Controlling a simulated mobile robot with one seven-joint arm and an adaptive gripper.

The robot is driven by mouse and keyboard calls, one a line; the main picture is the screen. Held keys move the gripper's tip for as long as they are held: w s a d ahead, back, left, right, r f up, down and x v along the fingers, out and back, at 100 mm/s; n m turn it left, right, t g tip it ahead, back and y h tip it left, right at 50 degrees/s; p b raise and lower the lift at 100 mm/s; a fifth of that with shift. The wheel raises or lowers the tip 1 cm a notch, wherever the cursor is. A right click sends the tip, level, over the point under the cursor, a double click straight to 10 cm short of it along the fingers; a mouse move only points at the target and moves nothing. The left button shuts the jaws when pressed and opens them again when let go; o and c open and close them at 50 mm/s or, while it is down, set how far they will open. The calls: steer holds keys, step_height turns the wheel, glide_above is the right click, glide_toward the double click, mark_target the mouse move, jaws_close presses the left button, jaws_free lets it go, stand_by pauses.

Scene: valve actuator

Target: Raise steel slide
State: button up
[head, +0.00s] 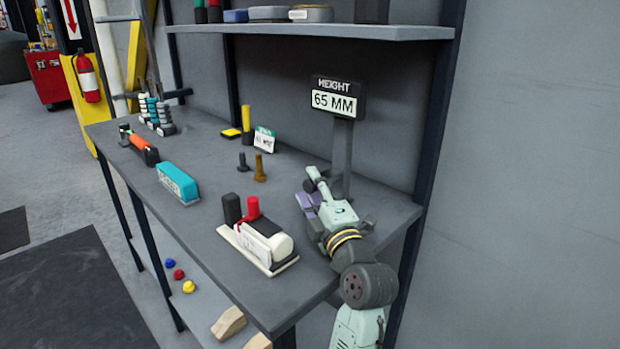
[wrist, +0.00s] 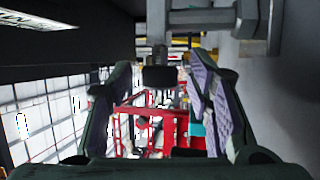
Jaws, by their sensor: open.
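The height gauge has a grey post (head: 342,155) on the right part of the bench, with a sign (head: 338,98) reading HEIGHT 65 MM. In the wrist view, the grey post (wrist: 205,18) crosses the top, and the steel slide (wrist: 157,28) sticks out from it with a dark block (wrist: 160,77) at its end. My gripper (head: 312,190) is at the gauge, low beside the post. In the wrist view my gripper (wrist: 157,88) is open, its fingers on either side of the dark block with gaps visible. In the head view my gripper and arm hide the slide.
A cream device with a red knob (head: 253,207) stands left of my gripper. Behind are two small pegs, a yellow post (head: 246,120) and a small card. A teal block (head: 178,184) lies farther left. A shelf (head: 310,31) overhangs the back, with a dark upright at right.

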steer(key=shift+w+a+r, duration=0.1)
steer(key=shift+w+a, duration=0.15)
steer(key=shift+w, duration=0.35)
steer(key=shift+c, duration=0.4)
jaws_close()
